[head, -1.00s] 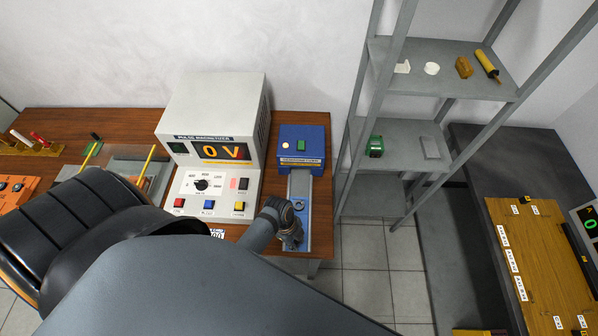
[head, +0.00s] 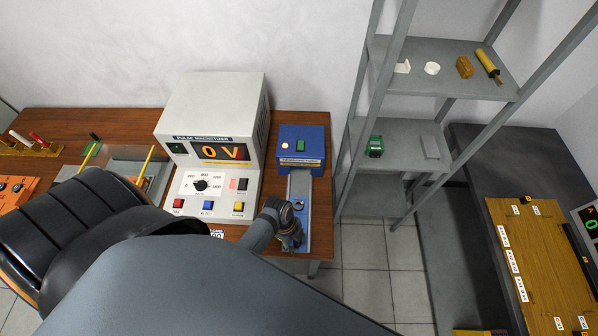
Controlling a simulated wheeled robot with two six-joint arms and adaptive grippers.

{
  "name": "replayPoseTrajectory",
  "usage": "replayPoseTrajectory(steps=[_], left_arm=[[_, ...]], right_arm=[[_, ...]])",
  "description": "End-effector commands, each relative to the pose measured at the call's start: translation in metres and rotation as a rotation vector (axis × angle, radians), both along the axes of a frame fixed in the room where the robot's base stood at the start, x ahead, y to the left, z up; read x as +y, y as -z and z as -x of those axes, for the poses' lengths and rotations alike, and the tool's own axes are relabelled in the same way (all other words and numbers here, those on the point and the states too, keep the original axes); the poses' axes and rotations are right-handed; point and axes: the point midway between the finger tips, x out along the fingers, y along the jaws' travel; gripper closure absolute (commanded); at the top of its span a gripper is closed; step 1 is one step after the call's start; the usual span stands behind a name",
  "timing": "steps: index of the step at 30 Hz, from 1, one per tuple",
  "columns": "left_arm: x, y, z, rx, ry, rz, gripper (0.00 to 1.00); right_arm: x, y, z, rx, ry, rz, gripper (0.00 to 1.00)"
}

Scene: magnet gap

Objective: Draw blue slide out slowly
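A blue unit (head: 302,143) with a lit lamp and a green switch stands at the right end of the wooden bench. A grey slide track (head: 300,184) runs from it toward me, with blue along its near part (head: 320,232). My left gripper (head: 294,236) is at the near end of this track, over or against it. Its fingers are small and partly hidden by my own arm, so I cannot tell whether they are closed on the slide. My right gripper is not in view.
A pulse magnetizer (head: 212,120) reading 0 V stands left of the blue unit, close to my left arm. A grey metal shelf (head: 440,75) with small items rises on the right. Tiled floor (head: 367,270) is clear between bench and right-hand table.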

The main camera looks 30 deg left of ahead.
Motion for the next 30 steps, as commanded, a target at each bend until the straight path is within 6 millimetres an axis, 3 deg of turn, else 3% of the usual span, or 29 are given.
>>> replayPoseTrajectory(steps=[8, 24, 30], left_arm=[[0.001, -0.004, 0.001, 0.002, 0.001, -0.002, 0.62], [-0.001, -0.069, -0.001, -0.002, 0.0, 0.001, 0.62], [0.0, -0.08, 0.0, -0.001, 0.0, 0.001, 0.62]], right_arm=[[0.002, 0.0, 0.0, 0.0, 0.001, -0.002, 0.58], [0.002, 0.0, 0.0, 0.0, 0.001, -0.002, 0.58], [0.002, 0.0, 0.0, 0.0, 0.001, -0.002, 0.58]])
